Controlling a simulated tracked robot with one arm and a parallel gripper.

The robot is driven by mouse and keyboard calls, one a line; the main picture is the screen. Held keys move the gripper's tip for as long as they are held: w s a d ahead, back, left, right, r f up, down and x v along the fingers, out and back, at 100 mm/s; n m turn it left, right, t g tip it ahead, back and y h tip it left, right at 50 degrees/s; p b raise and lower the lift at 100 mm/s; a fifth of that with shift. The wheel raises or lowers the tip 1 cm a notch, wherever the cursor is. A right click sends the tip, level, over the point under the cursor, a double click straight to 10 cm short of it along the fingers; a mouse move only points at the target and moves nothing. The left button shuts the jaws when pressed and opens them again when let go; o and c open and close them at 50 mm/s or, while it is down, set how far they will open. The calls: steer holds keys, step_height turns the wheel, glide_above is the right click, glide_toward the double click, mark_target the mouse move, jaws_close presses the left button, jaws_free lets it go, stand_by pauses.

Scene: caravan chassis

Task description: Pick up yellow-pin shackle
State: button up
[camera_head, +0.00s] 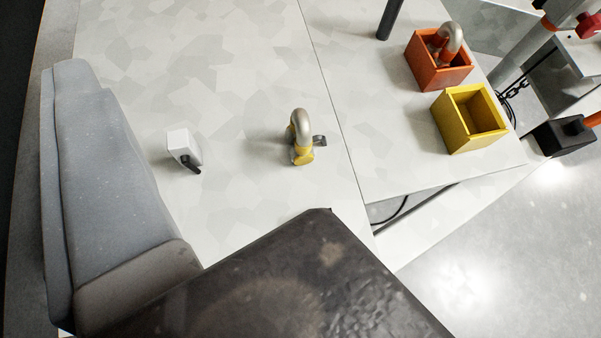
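A shackle (300,128) stands on a pale patterned surface near the middle of the view. Its bow is dull metal. Yellow (301,157) shows at its lower part, and a small grey piece (320,141) sticks out to its right.
A small white block with a dark part (181,146) lies left of the shackle. A grey padded form (105,170) stands at the left. An orange box (424,72) holding a metal shackle (453,37) and an empty yellow box (460,129) stand at the upper right. A dark post (389,18) is near the top.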

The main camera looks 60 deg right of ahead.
steer(key=d+f+m+g+h, duration=0.1)
steer(key=d+f+m+h, duration=0.3)
steer(key=f, duration=0.7)
steer(key=n+g+h, duration=0.1)
glide_toward(303, 123)
steer(key=shift+g, duration=0.3)
steer(key=x, duration=0.5)
steer(key=b+x, duration=0.1)
steer(key=x, duration=0.1)
steer(key=shift+w+r, duration=0.2)
steer(key=shift+w, duration=0.25)
steer(key=b+x, duration=0.1)
steer(key=x, duration=0.3)
steer(key=shift+w+d+f, duration=0.1)
steer(key=shift+d+f, duration=0.15)
steer(key=shift+w+d, duration=0.15)
steer(key=shift+w, duration=0.1)
jaws_close()
